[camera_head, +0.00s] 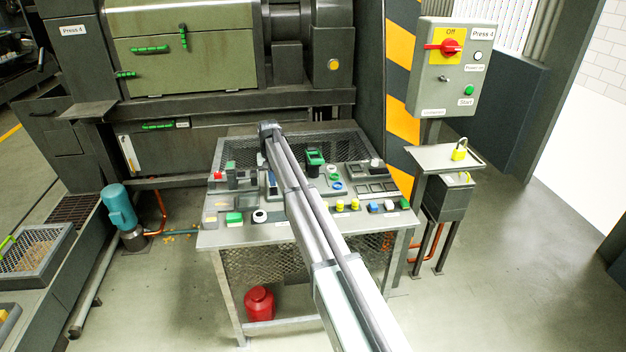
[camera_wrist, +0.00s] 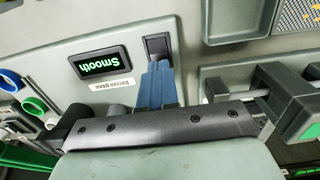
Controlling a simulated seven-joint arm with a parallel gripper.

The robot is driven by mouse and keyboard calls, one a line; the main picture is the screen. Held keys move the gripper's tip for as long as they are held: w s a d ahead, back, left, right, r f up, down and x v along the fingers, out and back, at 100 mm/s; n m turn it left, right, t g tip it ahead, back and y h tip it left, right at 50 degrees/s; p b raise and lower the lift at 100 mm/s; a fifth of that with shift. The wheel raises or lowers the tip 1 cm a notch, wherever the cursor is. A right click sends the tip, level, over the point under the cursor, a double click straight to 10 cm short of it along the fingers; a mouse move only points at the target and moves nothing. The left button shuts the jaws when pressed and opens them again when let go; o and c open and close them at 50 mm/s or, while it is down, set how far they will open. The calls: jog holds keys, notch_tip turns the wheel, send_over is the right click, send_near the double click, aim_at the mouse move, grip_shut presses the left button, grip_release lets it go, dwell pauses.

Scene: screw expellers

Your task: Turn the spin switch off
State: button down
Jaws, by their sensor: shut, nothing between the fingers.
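My gripper (camera_wrist: 158,68) shows in the wrist view as two blue fingers pressed together, with nothing between them. Its tips are at the lower edge of a small dark switch (camera_wrist: 157,42) set in a grey panel. The fingers cover part of this switch, and I cannot tell whether they touch it or which way it is set. A black display (camera_wrist: 98,65) beside it reads "Smooth" in green. The small white label (camera_wrist: 108,88) under the display is upside down and too small to read. I cannot read the word spin anywhere. In the head view my arm reaches over the control desk.
The desk (camera_head: 340,250) holds several buttons and switches. A grey box (camera_head: 425,75) at the right carries a red rotary switch (camera_head: 443,47) marked "Off". A yellow padlock (camera_head: 460,154) stands on a shelf below it. Press machinery (camera_head: 230,45) is behind; floor at right is clear.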

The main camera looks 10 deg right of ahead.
jog(key=shift+f, duration=0.85)
dwell(0.6)
jog(key=shift+r, duration=3.5)
